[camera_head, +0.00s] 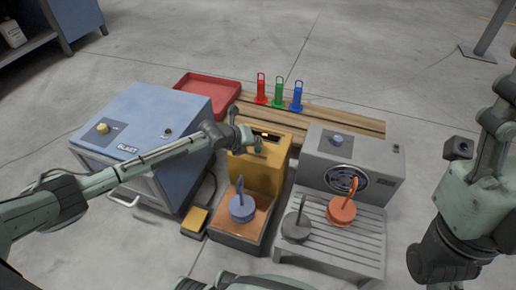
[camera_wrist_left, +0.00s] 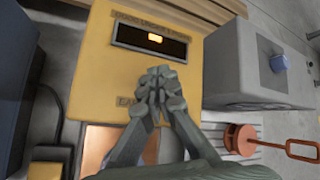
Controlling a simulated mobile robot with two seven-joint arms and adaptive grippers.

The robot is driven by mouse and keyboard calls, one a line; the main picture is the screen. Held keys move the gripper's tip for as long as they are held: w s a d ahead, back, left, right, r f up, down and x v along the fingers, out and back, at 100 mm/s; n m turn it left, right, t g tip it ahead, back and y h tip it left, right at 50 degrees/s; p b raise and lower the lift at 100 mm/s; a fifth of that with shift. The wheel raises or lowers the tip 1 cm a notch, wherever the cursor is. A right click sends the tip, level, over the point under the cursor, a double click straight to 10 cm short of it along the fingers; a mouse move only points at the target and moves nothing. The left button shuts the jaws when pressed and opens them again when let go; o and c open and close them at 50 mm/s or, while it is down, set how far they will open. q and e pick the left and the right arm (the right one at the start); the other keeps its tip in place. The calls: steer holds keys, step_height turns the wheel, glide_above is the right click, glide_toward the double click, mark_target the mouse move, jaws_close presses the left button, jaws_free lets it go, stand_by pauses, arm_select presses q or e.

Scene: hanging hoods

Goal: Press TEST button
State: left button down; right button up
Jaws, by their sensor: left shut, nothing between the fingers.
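A yellow box (camera_head: 262,172) stands in the middle of the head view. Its face (camera_wrist_left: 92,75) fills the middle of the left wrist view, with a dark display window (camera_wrist_left: 150,38) showing a small orange light. My left gripper (camera_head: 256,143) is shut and empty, in front of the upper face of the box. In the left wrist view its fingertips (camera_wrist_left: 158,82) are together below the display and cover part of a label. I cannot tell whether they touch. No TEST button can be made out.
A blue BLAST cabinet (camera_head: 150,115) stands left of the yellow box. A grey unit (camera_head: 370,160) with a blue knob stands right. Blue, grey and orange hooked weights (camera_head: 341,209) stand in front. A red tray (camera_head: 207,88) and a wooden pallet (camera_head: 345,118) are behind.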

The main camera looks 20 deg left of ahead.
mark_target(256, 150)
arm_select(q)
steer(key=shift+f, duration=0.1)
stand_by(0.3)
steer(key=shift+f, duration=0.3)
steer(key=shift+f+b, duration=0.45)
stand_by(0.8)
steer(key=shift+r+p, duration=0.8)
steer(key=shift+p, duration=0.05)
step_height(256, 150, up, 5)
steer(key=p, duration=0.4)
steer(key=shift+r+p, duration=0.1)
steer(key=shift+p, duration=0.3)
